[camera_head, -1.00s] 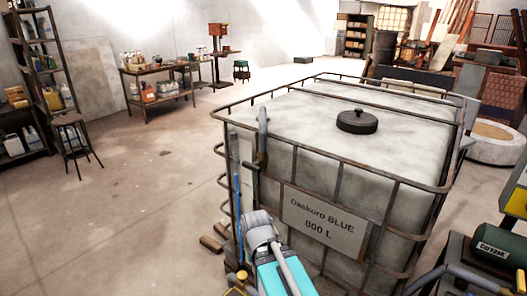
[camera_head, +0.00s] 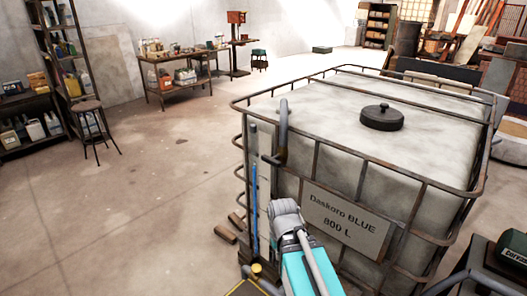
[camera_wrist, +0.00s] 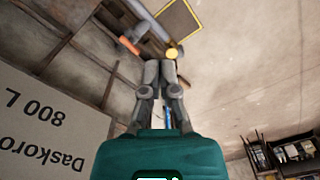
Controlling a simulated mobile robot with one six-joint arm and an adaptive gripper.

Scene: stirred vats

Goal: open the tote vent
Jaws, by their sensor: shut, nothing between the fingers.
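The white tote (camera_head: 300,120) stands in a rusty metal cage, with a label (camera_head: 345,222) reading "Daskoro BLUE 800 L". A round black cap (camera_head: 381,118) with a small knob sits on its top; it looks seated. The label (camera_wrist: 45,125) appears upside down at the left of the wrist view. My gripper (camera_wrist: 160,64) is shut and empty, with its fingertips together. It is low beside the tote's label side, well away from the black cap. The head view shows my arm in front of the tote, but I cannot make out the fingers there.
A yellow round cap (camera_wrist: 172,53) and an orange handle (camera_wrist: 129,46) show beyond my fingertips, by a grey pipe. An upright grey pipe (camera_head: 283,130) rises at the tote's corner. A stool (camera_head: 90,108) and shelves stand left; the floor between is clear.

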